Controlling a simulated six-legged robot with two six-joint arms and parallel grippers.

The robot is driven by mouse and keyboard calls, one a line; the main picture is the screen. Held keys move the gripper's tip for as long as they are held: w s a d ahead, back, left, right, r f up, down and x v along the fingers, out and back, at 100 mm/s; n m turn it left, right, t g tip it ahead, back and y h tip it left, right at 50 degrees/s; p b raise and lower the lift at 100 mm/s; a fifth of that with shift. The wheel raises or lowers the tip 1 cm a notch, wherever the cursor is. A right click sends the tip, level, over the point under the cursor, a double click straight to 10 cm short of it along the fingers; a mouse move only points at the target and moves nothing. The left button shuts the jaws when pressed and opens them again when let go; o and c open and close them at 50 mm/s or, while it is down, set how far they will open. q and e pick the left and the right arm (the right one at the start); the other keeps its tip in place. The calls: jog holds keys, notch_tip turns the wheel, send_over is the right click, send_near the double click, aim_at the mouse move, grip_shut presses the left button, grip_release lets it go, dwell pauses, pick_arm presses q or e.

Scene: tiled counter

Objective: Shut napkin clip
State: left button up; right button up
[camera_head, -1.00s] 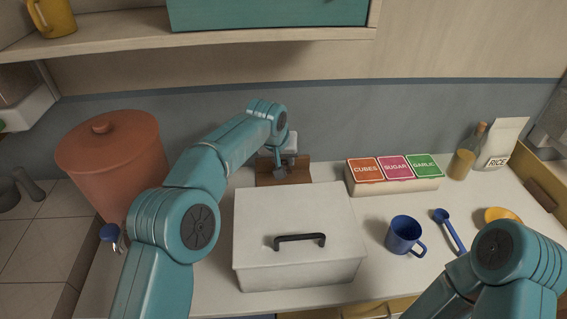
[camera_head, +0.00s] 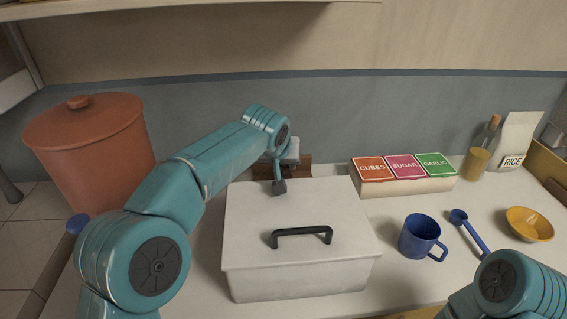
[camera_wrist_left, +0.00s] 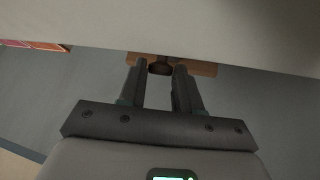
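A brown wooden piece (camera_head: 298,168), which may be the napkin clip, stands behind the white lidded box (camera_head: 300,207). It is partly hidden by my left arm, and I cannot tell whether the clip is open or shut. My left gripper (camera_head: 280,187) points down at the back edge of the box lid, in front of the wooden piece. In the left wrist view the wooden piece (camera_wrist_left: 203,68) lies beyond the fingertips. A dark round part (camera_wrist_left: 160,69) shows in the gap between the two spread fingers. My right gripper is out of view; only an arm link shows.
A red-brown canister (camera_head: 92,150) stands at the left. A box of seasoning packets (camera_head: 405,182), a bottle (camera_head: 478,160) and a rice bag (camera_head: 515,140) stand at the back right. A blue mug (camera_head: 420,237), blue spoon (camera_head: 470,230) and yellow bowl (camera_head: 530,224) are at the right.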

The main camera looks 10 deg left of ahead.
pick_arm(q)
jog(key=shift+o, duration=1.2)
jog(key=v, duration=1.6)
jog(key=shift+s, duration=0.15)
jog(key=w+r+g+p, duration=0.2)
jog(key=w+g+p, duration=0.15)
jog(key=p, duration=0.95)
jog(key=shift+t, duration=0.35)
jog(key=p+x, duration=0.1)
jog(key=x, duration=1.5)
jog(key=shift+w+a+r+p, duration=0.1)
jog(key=shift+p, duration=0.25)
